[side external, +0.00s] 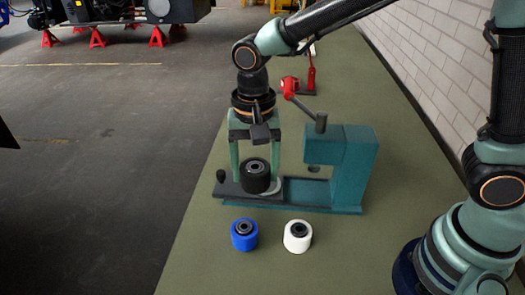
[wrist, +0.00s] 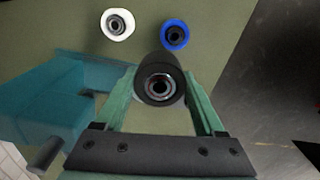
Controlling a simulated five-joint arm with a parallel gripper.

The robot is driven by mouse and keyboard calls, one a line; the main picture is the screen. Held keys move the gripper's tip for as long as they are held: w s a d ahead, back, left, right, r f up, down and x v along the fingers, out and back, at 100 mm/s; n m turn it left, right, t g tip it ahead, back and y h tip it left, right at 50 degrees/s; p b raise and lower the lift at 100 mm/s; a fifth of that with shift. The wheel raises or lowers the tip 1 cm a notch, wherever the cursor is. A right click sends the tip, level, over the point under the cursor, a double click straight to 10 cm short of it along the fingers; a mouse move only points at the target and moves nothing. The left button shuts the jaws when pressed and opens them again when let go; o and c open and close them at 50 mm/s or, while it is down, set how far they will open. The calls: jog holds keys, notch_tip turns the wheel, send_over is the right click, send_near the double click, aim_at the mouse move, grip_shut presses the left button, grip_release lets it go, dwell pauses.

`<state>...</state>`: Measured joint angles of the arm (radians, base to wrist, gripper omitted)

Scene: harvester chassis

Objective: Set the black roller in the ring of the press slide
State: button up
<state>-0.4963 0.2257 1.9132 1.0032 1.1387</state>
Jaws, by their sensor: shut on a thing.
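The black roller (side external: 256,181) is upright between the two green fingers of my gripper (side external: 256,170), which are shut on it. In the side view it appears over the dark slide (side external: 229,188) of the teal press (side external: 342,155). A pale curved edge of the ring (side external: 275,189) shows at the roller's lower right; the rest is hidden. I cannot tell whether the roller is seated in the ring or just above it.
A blue roller (side external: 244,235) and a white roller (side external: 298,236) stand on the green mat in front of the press. The press lever (side external: 302,106) slants above its frame. A red jack (side external: 311,72) stands behind. The mat's left edge borders dark floor.

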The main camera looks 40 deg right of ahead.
jog(key=shift+m, duration=0.8)
jog(key=w+d+f, duration=0.1)
jog(key=w+d, duration=0.1)
jog(key=w+d+f, duration=0.2)
jog(key=d, duration=0.1)
jog(key=w+d+f, duration=0.2)
jog(key=w+d, duration=0.1)
jog(key=shift+w+d+f, duration=0.1)
jog(key=shift+d+f, duration=0.05)
jog(key=shift+f, duration=0.05)
jog(key=shift+f, duration=2.2)
jog(key=shift+f, duration=0.75)
dwell(0.4)
jog(key=o, duration=1.4)
notch_tip(320, 180, up, 12)
jog(key=shift+r, duration=0.1)
